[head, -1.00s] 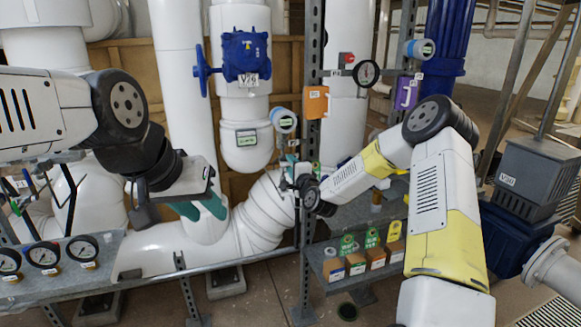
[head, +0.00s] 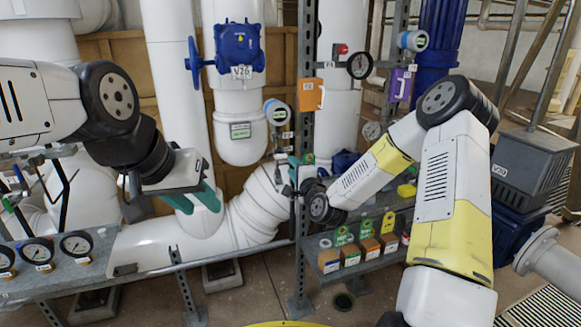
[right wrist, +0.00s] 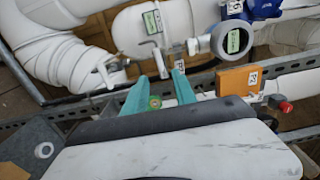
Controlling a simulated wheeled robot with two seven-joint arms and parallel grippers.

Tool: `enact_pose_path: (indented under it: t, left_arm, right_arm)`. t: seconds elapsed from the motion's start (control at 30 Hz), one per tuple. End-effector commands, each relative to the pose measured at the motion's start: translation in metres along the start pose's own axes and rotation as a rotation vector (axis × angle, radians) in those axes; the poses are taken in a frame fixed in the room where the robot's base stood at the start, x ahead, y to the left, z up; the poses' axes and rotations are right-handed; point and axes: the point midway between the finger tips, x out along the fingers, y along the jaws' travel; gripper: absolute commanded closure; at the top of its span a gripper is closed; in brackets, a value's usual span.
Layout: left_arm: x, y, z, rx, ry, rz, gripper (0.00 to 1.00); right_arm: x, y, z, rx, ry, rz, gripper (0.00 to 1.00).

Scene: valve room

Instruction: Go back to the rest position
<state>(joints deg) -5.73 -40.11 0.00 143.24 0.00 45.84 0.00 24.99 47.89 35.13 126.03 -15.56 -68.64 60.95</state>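My left gripper (head: 196,199) is in the left half of the head view, in front of the white pipes. Its teal fingers are apart, and I see nothing held between them. My right gripper (head: 298,172) is near the grey upright post, partly hidden by its own wrist in the head view. In the right wrist view the teal fingers of the right gripper (right wrist: 160,88) are apart and nothing is clasped between them. A grey lever handle (right wrist: 155,58) shows beyond the fingertips; I cannot tell how far away it is.
A shelf (head: 327,265) with several tagged boxes is below my right arm. Gauges (head: 76,245) lie on the left shelf. A blue valve (head: 238,45) and white pipes stand behind. A grey box (head: 535,165) is at right.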

Motion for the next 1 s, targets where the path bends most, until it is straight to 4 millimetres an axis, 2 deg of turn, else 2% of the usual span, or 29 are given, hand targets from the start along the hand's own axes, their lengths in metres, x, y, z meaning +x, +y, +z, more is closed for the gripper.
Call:
enact_pose_path:
  t: [0.13, 0.23, 0.37, 0.47, 0.57, 0.77, 0.87, 1.0]
  left_arm:
    - [0.0, 0.0, 0.0, 0.0, 0.0, 0.0, 0.64]
    - [0.0, 0.0, 0.0, 0.0, 0.0, 0.0, 0.64]
    - [0.0, 0.0, 0.0, 0.0, 0.0, 0.0, 0.64]
    - [0.0, 0.0, 0.0, 0.0, 0.0, 0.0, 0.64]
    - [0.0, 0.0, 0.0, 0.0, 0.0, 0.0, 0.64]
    - [0.0, 0.0, 0.0, 0.0, 0.0, 0.0, 0.64]
    - [0.0, 0.0, 0.0, 0.0, 0.0, 0.0, 0.64]
    - [0.0, 0.0, 0.0, 0.0, 0.0, 0.0, 0.64]
  right_arm:
    - [0.0, -0.002, 0.002, -0.026, -0.01, 0.013, 0.67]
    - [-0.003, -0.009, 0.008, -0.118, -0.042, 0.059, 0.67]
    - [-0.017, -0.023, 0.015, -0.333, -0.107, 0.173, 0.67]
    - [-0.036, -0.036, 0.015, -0.514, -0.153, 0.277, 0.67]
    - [-0.062, -0.051, 0.012, -0.676, -0.192, 0.377, 0.67]
    - [-0.131, -0.085, 0.001, -0.931, -0.262, 0.566, 0.67]
    - [-0.172, -0.101, -0.004, -1.022, -0.301, 0.649, 0.67]
    - [-0.238, -0.121, -0.003, -1.113, -0.374, 0.746, 0.67]
